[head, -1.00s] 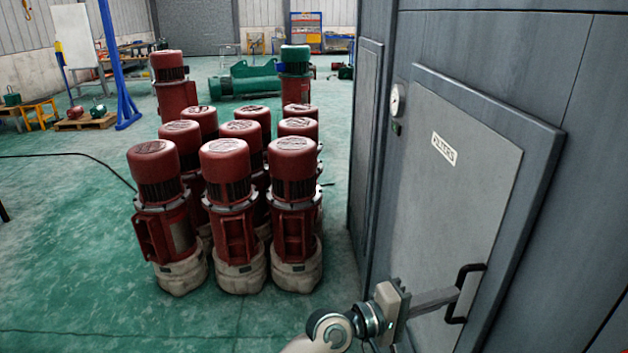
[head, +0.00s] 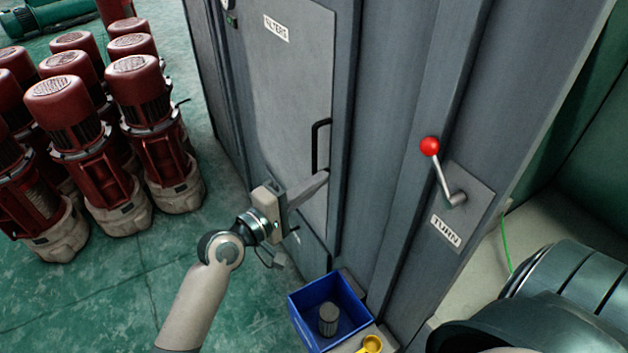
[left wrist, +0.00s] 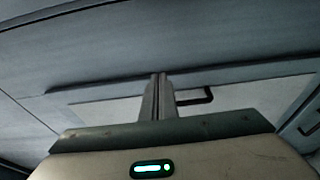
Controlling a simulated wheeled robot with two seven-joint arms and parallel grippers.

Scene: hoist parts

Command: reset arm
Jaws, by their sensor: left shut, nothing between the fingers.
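My left gripper (head: 322,178) reaches in from the lower left in the head view, its fingers pointing at the closed grey door (head: 285,90) of the cabinet. The fingers are pressed together and empty. The tips are beside the lower end of the black door handle (head: 315,148); I cannot tell whether they touch it. In the left wrist view the shut fingers (left wrist: 158,95) point at the pale door panel, with the black handle (left wrist: 208,95) just to their right. My right gripper is not in view.
A red-knobbed lever (head: 429,147) on a TURN plate (head: 447,237) is right of the door. Below it, a blue bin (head: 297,318) holds a grey cylinder (head: 328,319), with a yellow item (head: 371,344) beside it. Several red motors (head: 62,100) stand at left. Some green floor (head: 180,270) is clear.

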